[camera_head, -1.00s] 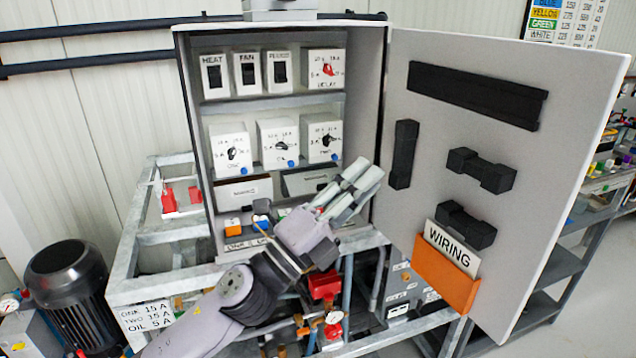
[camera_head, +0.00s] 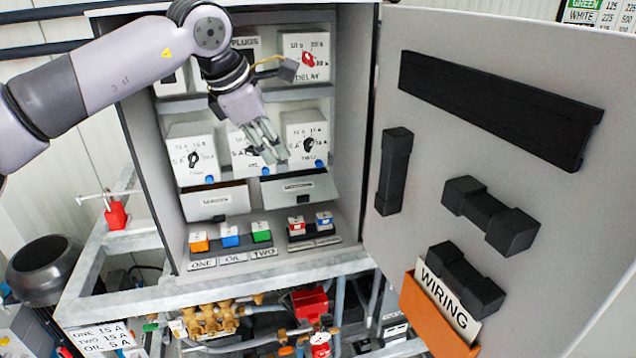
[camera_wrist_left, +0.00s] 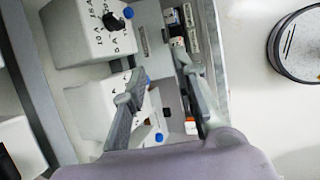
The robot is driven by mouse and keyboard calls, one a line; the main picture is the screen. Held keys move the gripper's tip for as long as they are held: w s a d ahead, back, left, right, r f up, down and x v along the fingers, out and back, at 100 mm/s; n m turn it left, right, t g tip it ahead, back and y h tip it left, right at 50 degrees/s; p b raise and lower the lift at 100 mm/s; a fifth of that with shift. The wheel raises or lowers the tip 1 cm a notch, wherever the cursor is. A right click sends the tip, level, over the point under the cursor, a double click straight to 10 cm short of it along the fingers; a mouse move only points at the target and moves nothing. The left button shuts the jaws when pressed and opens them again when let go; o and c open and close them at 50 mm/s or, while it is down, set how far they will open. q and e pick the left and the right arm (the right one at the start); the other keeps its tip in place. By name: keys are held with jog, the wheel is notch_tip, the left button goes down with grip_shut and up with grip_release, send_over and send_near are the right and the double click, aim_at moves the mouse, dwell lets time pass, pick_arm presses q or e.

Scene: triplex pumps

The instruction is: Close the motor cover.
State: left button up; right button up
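My left gripper (camera_head: 272,152) reaches down from the upper left, in front of the middle row of dial boxes. Its fingers are apart with nothing between them, as the left wrist view (camera_wrist_left: 160,68) shows. Below the dial boxes are two labelled grey covers side by side, a left one (camera_head: 215,204) and a right one (camera_head: 300,189). Both tilt outward at the top, with a gap above each. The labels are too blurred to tell which is the motor cover. The fingertips are just above the right cover; contact cannot be told. My right gripper is not in view.
The cabinet door (camera_head: 410,220) stands wide open on the right, bearing black handles and an orange wiring pocket (camera_head: 435,315). Coloured buttons (camera_head: 230,236) sit below the covers. A dial box (camera_head: 305,140) is close to the gripper. Pipes and valves lie under the cabinet.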

pick_arm(q)
jog(key=p, duration=0.3)
send_near(299, 196)
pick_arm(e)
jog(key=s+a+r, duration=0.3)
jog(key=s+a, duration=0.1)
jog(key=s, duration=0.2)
pick_arm(q)
jog(key=p+x, duration=0.3)
jog(key=x, duration=0.4)
jog(key=shift+f, duration=0.25)
jog(key=shift+w+d+f, duration=0.15)
jog(key=shift+w+f, duration=0.1)
jog(key=shift+f, duration=0.1)
jog(key=shift+w+d+f, duration=0.1)
jog(key=shift+w+f, duration=0.05)
jog(key=shift+f, duration=0.1)
jog(key=shift+c, duration=0.4)
jog(key=c, duration=0.3)
grip_shut()
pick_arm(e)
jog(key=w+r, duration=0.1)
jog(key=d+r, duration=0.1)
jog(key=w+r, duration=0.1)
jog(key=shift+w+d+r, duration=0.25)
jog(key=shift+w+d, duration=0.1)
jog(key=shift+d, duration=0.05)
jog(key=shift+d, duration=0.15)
